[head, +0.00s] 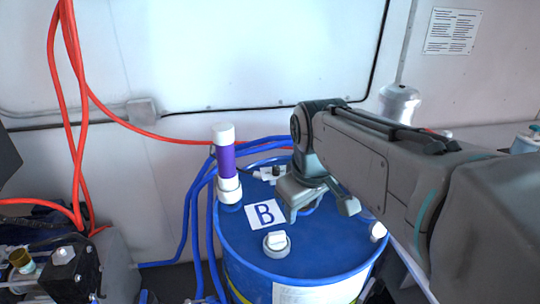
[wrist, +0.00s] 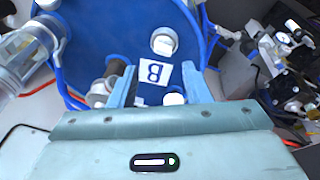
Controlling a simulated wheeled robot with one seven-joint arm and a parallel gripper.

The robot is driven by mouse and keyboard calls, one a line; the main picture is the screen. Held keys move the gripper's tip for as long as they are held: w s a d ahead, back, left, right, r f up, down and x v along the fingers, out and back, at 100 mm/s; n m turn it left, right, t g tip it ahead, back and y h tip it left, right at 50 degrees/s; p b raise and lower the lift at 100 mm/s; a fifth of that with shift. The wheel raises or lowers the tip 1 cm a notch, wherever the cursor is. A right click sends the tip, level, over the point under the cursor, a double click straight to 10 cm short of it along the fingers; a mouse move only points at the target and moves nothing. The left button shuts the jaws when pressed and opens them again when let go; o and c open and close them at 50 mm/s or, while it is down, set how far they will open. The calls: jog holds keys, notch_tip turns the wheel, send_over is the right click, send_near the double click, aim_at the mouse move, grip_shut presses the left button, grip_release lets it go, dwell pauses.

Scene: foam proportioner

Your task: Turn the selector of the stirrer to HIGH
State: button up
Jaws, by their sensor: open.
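My gripper (head: 318,208) is open above the top of the blue drum (head: 238,238), to the right of its B label (head: 265,214). In the wrist view its two pale blue fingers (wrist: 156,86) stand apart, with the label beyond them and nothing gripped. A dark cylinder with a white collar (wrist: 100,92) is beside the left finger in the wrist view; it may be part of the stirrer, but I cannot tell. I cannot make out a selector or a HIGH mark. My gripper and arm hide part of the drum top in the head view.
A purple and white upright cylinder (head: 223,165) stands on the drum's left side. A white cap (head: 276,243) is near the drum's front. Blue hoses (head: 198,225) run around the drum. A clear cylindrical vessel (wrist: 30,55) shows at left in the wrist view. Machinery (head: 70,270) stands at left.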

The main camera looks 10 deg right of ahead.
jog(key=w+r+n+g, duration=0.1)
jog(key=w+r+n, duration=0.2)
jog(key=w+n, duration=0.35)
jog(key=w+r+n+g, duration=0.1)
jog(key=w+r+n, duration=0.2)
jog(key=w, duration=0.6)
jog(key=n+g, duration=0.1)
jog(key=n, duration=0.8)
send_near(276, 167)
notch_tip(276, 167, down, 9)
jog(key=shift+r, duration=0.1)
jog(key=shift+c, duration=0.3)
grip_shut()
